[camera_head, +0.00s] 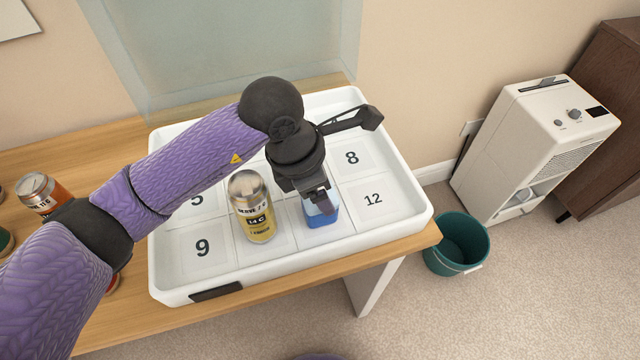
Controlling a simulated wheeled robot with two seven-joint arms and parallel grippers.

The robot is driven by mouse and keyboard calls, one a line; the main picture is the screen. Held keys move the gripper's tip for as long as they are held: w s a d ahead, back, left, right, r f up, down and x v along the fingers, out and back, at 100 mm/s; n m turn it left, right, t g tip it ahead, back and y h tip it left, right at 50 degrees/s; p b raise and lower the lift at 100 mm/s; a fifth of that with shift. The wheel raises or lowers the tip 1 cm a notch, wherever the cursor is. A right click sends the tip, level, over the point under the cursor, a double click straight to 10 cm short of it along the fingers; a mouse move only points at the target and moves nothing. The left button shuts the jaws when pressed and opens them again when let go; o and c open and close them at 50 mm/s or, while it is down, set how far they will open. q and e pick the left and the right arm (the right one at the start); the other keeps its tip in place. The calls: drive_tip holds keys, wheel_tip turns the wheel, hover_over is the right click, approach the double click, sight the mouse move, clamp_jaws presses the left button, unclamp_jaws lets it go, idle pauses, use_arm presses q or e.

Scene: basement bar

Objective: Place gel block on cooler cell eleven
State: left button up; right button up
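The blue gel block (324,220) is in the white tray of numbered cells (424,216), right of a yellow can and left of cell 12 (373,199). It covers the number of its cell, which lies two right of cell 9 (202,247). Whether its base touches the tray is unclear. My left gripper (322,203) points down from above, its dark fingertips at the block's upper part. The fingers overlap in this view, so their gap and any grip on the block are hidden. My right gripper is not in view.
The yellow can (252,208) stands close left of the block. An orange can (43,194) and others stand left on the wooden table (120,318). Cells 8 (351,158), 9 and 12 look empty. A teal bucket (458,245) and white appliance (535,145) stand on the floor right.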

use_arm(q)
drive_tip(key=shift+f, duration=0.2)
drive_tip(key=o, duration=1.1)
drive_tip(key=shift+o, duration=0.9)
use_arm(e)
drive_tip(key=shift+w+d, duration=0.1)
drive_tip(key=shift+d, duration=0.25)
use_arm(q)
drive_tip(key=shift+r, duration=0.4)
drive_tip(key=p+v, duration=0.4)
drive_tip(key=v, duration=0.7)
drive_tip(key=shift+a+r, duration=0.25)
drive_tip(key=shift+r, duration=0.05)
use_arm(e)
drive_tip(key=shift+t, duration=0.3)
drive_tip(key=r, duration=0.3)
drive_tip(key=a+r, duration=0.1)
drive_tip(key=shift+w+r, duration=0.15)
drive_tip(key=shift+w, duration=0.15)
